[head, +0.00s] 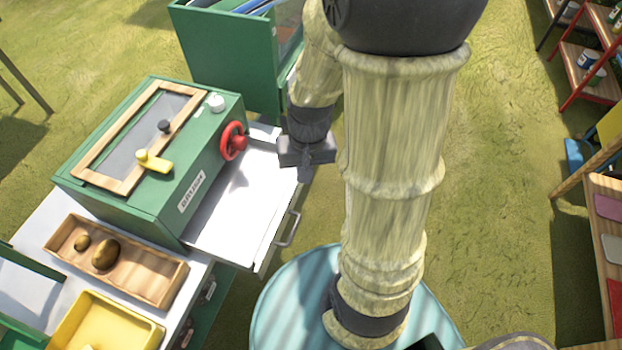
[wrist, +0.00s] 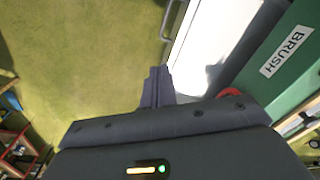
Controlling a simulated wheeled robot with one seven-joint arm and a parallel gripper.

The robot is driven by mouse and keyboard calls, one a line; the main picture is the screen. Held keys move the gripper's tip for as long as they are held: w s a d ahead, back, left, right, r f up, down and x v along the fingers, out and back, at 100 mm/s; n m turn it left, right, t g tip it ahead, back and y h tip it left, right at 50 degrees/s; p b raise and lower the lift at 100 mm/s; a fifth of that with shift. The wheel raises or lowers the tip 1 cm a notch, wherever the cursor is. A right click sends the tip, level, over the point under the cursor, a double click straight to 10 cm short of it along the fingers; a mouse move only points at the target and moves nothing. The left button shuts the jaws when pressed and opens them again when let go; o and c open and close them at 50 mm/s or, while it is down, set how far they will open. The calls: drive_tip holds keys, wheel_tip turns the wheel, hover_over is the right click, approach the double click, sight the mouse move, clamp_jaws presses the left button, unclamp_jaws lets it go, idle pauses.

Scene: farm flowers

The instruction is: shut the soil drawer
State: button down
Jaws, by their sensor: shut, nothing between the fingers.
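A pale drawer (head: 235,205) stands pulled out beside the green box with the BRUSH label, with a metal bar handle (head: 288,230) on its outer front. No soil label shows on it, so I cannot tell for certain that it is the soil drawer. Its white inside (wrist: 208,45) and handle (wrist: 166,22) also show in the wrist view. My gripper (head: 304,174) is shut and empty, near the drawer's far front corner; whether it touches the drawer is unclear. Its fingers, pressed together, show in the wrist view (wrist: 157,84).
The green box (head: 150,140) has a red wheel (head: 233,141) beside the drawer. A wooden tray (head: 140,275) and a yellow tray (head: 105,325) lie on the white bench. A green bin (head: 225,55) stands behind. Grass (head: 500,180) to the right is clear.

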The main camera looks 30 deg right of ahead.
drive_tip(key=w+d+f+m+t+y+b, duration=0.2)
drive_tip(key=d+f+m+t+y, duration=0.4)
drive_tip(key=d+f+m, duration=0.4)
drive_tip(key=w+d+f+m+t+y+b, duration=0.2)
drive_tip(key=d+f+m+t+y+b, duration=0.2)
drive_tip(key=d+f+m, duration=0.6)
wheel_tip(320, 180, down, 3)
drive_tip(key=m+t+y, duration=0.2)
drive_tip(key=m, duration=0.2)
drive_tip(key=shift+d+f, duration=0.15)
drive_tip(key=shift+d, duration=0.15)
drive_tip(key=p+x, duration=0.2)
drive_tip(key=x, duration=1.2)
drive_tip(key=shift+w, duration=0.1)
